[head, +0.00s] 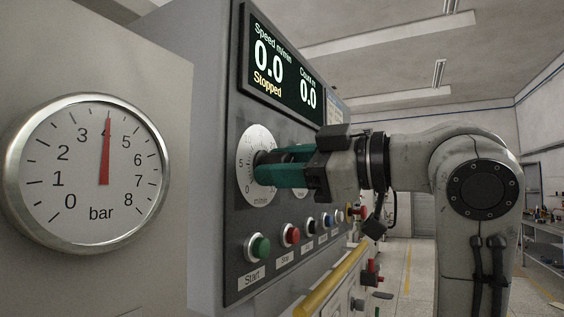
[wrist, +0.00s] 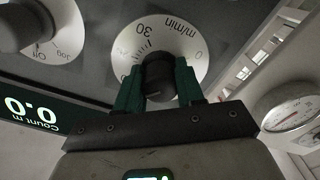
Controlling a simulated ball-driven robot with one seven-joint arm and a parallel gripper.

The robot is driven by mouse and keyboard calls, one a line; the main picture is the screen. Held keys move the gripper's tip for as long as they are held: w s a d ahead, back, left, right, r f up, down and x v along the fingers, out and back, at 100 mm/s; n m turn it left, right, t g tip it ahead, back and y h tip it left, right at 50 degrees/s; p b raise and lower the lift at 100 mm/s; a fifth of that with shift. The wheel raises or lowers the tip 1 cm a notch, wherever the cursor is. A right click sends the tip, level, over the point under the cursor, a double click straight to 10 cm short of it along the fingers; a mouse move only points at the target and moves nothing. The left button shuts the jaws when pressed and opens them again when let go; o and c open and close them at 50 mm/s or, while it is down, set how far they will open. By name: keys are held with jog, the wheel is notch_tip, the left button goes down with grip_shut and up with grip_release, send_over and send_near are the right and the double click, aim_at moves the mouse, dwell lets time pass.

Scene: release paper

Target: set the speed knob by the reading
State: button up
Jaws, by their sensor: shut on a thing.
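The round pressure gauge (head: 90,215) is at the left of the head view, marked 0 to 8 bar. Its red needle (head: 104,165) points almost straight up at the 4. The speed knob (wrist: 158,78) is dark and round, on a white dial plate (wrist: 195,40) marked m/min with a 30. My gripper (wrist: 158,88) has its green fingers on both sides of the knob and is shut on it. In the head view, my gripper (head: 265,172) hides the knob and part of the dial plate (head: 250,194). The display (head: 282,70) reads speed 0.0, Stopped, count 0.0.
Below the dial are a green Start button (head: 258,247), a red button (head: 291,235) and other buttons. A yellow rail (head: 335,282) runs along the panel's lower front. Another knob (wrist: 18,28), with Off and Jog marks, is near in the wrist view. Open floor lies at the right.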

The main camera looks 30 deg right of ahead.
jog(key=shift+f, duration=0.2)
jog(key=o, duration=0.7)
jog(key=shift+d, duration=0.1)
jog(key=o, duration=0.3)
jog(key=shift+r, duration=0.1)
jog(key=shift+o, duration=0.2)
jog(key=b+v, duration=0.1)
jog(key=v, duration=0.9)
jog(key=shift+s+d+b, duration=0.2)
jog(key=shift+s+b, duration=0.1)
jog(key=shift+b, duration=0.1)
